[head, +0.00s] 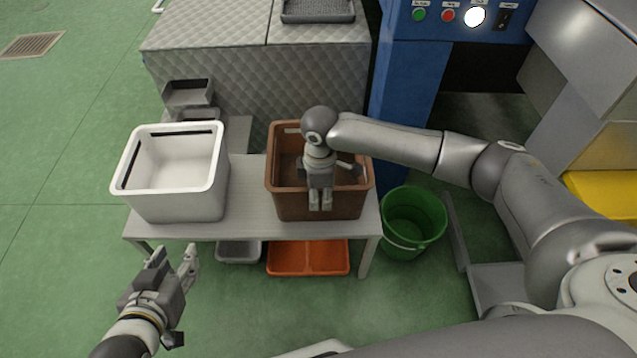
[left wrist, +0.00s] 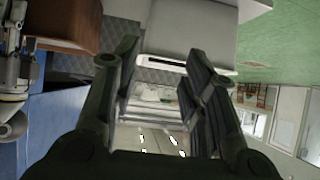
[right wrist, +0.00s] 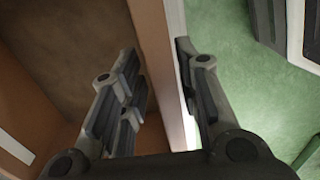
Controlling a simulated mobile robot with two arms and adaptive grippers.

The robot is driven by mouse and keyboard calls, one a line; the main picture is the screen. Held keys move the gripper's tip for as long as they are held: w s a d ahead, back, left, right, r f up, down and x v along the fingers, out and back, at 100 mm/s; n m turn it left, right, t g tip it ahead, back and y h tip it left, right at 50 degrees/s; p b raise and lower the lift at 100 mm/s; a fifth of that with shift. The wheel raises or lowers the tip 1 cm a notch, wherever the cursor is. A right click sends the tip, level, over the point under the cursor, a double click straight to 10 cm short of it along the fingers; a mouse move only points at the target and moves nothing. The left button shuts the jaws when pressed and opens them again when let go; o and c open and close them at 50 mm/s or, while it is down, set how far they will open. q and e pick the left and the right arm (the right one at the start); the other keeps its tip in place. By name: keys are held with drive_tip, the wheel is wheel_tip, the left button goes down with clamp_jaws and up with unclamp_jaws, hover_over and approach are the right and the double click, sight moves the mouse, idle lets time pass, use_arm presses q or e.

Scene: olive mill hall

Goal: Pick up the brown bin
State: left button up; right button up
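The brown bin (head: 283,205) stands upright on the pale bench (head: 245,220), right of the white bin. Its interior is partly hidden by my right arm. My right gripper (head: 320,208) points down at the bin's near wall. In the right wrist view, its fingers (right wrist: 157,60) are open and apart, with the brown wall (right wrist: 152,40) between them in the picture. One finger is on the bin's inner side, the other on the floor side. Contact cannot be told. My left gripper (head: 174,264) is open and empty, in front of the bench's left end; it also shows in the left wrist view (left wrist: 157,50).
The white bin (head: 205,205) stands on the bench's left part. A green bucket (head: 412,222) is on the floor at the bench's right. An orange tray (head: 308,258) and a grey tray (head: 238,251) lie below. A quilted grey unit and blue machine stand behind.

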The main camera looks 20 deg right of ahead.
drive_tip(key=shift+f+b, duration=0.35)
drive_tip(key=shift+f, duration=0.8)
use_arm(q)
drive_tip(key=w+r, duration=0.1)
drive_tip(key=r+t, duration=0.1)
drive_tip(key=w+d+r+t, duration=0.1)
drive_tip(key=shift+w+d+r+h, duration=0.1)
drive_tip(key=shift+w+r+h, duration=0.2)
use_arm(e)
drive_tip(key=shift+c, duration=0.5)
clamp_jaws()
drive_tip(key=shift+r, duration=0.1)
